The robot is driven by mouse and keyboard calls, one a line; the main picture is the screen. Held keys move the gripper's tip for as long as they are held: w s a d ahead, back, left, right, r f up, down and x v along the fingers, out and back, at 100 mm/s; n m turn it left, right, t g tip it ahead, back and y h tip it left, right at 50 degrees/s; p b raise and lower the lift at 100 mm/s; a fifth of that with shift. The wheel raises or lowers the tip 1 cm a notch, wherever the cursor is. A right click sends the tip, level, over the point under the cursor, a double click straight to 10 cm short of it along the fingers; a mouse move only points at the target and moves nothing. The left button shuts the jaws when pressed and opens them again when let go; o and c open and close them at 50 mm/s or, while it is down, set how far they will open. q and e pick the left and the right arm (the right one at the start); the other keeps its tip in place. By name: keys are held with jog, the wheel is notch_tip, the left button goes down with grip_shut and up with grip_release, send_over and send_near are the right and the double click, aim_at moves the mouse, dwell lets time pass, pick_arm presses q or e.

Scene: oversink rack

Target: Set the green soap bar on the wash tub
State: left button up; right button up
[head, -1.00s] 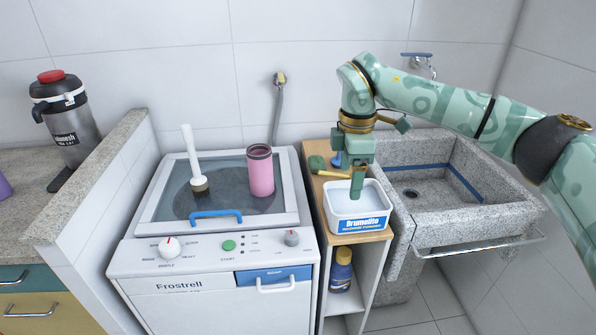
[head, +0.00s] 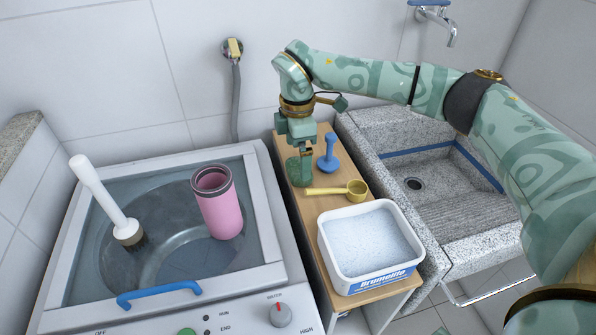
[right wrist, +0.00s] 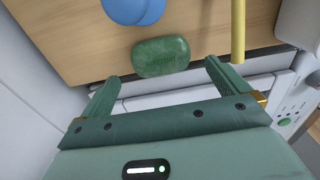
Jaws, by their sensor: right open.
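The green soap bar (head: 296,173) lies on the wooden top of the narrow shelf, partly hidden by my right gripper in the head view. In the right wrist view the soap bar (right wrist: 160,56) is whole and lies just beyond the fingertips, centred across the gap. My right gripper (head: 305,166) points down at the soap; in the right wrist view its fingers (right wrist: 162,75) are spread apart and empty. The grey stone wash tub (head: 465,222), with a drain and ribbed slope, stands to the right of the shelf. My left gripper is not in view.
A blue handled object (head: 328,155) and a yellow scoop (head: 350,190) lie close to the soap. A white box of powder (head: 378,285) stands at the shelf's front. The washer on the left bears a pink tumbler (head: 218,205) and a white-handled brush (head: 100,195).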

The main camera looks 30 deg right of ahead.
aim_at(292, 165)
jog(key=f+b, duration=0.1)
jog(key=f, duration=0.3)
jog(key=shift+d+f+b, duration=0.2)
jog(key=shift+f+b, duration=0.05)
jog(key=shift+b, duration=0.1)
jog(key=shift+r, duration=0.15)
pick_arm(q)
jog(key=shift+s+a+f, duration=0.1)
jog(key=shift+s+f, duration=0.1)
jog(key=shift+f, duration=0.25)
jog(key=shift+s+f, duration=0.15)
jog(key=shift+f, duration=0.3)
pick_arm(e)
jog(key=shift+s, duration=0.1)
jog(key=c, duration=1)
